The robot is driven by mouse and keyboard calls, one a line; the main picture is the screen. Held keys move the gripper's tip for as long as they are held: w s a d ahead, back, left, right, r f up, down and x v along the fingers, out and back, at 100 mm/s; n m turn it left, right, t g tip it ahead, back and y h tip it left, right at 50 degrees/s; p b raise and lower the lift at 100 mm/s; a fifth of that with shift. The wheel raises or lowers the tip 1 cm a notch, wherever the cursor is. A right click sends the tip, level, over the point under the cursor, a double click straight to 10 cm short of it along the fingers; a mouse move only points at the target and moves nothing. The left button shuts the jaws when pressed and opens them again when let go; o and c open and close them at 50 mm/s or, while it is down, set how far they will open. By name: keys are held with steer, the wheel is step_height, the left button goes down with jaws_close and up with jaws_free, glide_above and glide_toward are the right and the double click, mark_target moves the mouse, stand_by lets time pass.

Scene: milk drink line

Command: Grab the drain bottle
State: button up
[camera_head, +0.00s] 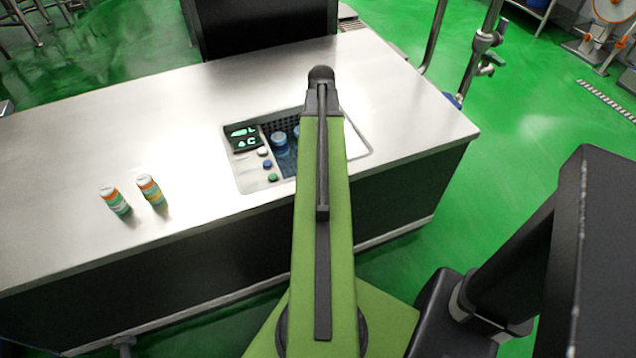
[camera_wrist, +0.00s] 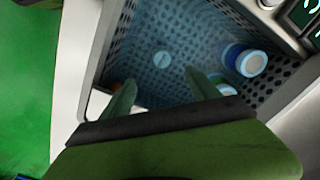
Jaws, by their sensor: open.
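Blue bottles stand in the sunken, perforated basin (camera_head: 350,147) in the counter. One blue bottle (camera_head: 283,152) shows left of my arm in the head view, with part of another (camera_head: 296,132) behind it. In the wrist view, a blue bottle with a pale cap (camera_wrist: 245,62) stands at the right wall, and another (camera_wrist: 227,90) is partly hidden by my finger. I cannot tell which one is the drain bottle. My gripper (camera_wrist: 160,92) is open and empty over the basin, left of these bottles. A pale round spot (camera_wrist: 162,59) shows on the basin floor.
A control panel (camera_head: 256,160) with a lit display and buttons borders the basin's left side. A dark box-like unit (camera_head: 260,25) stands behind the counter. Perforated walls (camera_wrist: 275,90) enclose the basin.

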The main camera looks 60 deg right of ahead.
step_height(320, 180, down, 12)
steer(key=b, duration=1.2)
steer(key=shift+f, duration=0.2)
steer(key=shift+r, duration=0.1)
steer(key=f+b, duration=0.5)
steer(key=shift+w+f, duration=0.2)
steer(key=shift+w, duration=0.1)
steer(key=shift+r, duration=0.15)
jaws_close()
